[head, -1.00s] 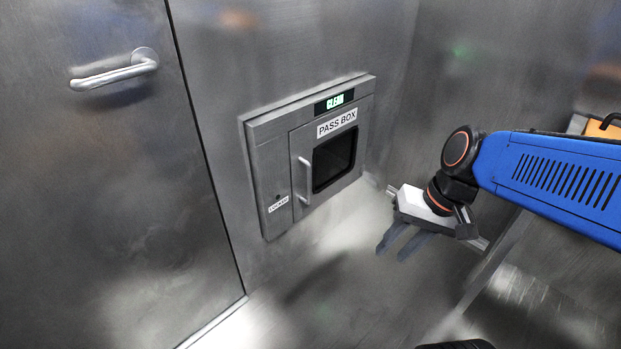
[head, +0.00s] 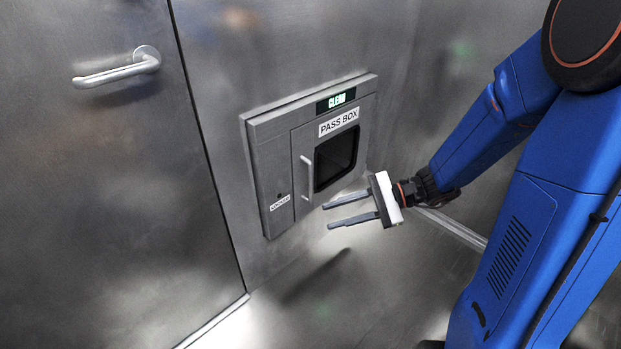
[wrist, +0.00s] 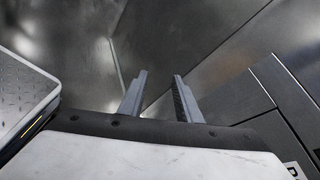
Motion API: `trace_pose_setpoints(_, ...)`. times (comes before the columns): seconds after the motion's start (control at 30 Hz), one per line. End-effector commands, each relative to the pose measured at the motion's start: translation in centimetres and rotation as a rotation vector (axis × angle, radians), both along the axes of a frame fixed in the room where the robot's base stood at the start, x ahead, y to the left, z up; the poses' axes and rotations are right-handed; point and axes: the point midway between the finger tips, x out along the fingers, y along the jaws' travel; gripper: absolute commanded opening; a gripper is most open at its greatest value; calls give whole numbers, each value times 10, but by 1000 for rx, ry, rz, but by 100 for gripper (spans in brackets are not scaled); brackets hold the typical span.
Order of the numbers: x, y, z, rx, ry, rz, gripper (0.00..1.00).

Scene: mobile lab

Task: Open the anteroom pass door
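The pass box (head: 285,140) is set in the grey metal wall, with a green-lit "CLEAN" display above its "PASS BOX" label. Its door (head: 303,147) looks shut and has a dark window (head: 336,158) and a vertical bar handle (head: 307,178) on its left side. My gripper (head: 327,216) is open and empty, its two fingers pointing left, in front of and below the door's lower part. It appears apart from the handle. In the wrist view the open fingers (wrist: 160,75) show with nothing between them, and part of the pass box (wrist: 285,90) is at the right.
A large metal door (head: 90,200) with a lever handle (head: 118,70) stands at the left and looks shut. A small label (head: 279,203) is on the pass box frame. The floor (head: 330,300) below the box is clear. A side wall (head: 460,90) is at the right.

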Motion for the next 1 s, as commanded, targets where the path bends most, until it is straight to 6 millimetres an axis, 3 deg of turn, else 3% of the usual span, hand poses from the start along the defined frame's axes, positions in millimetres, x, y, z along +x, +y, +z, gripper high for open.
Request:
trace_pose_setpoints(0.27, 66, -13, -25, 203, 154, -237, 31)
trace_pose_setpoints(0.6, 141, -57, -77, 405, 301, -558, 31)
trace_pose_setpoints(0.8, 166, -83, -105, 472, 347, -698, 31)
trace_pose_setpoints(1.0, 175, -91, -115, 492, 359, -746, 31)
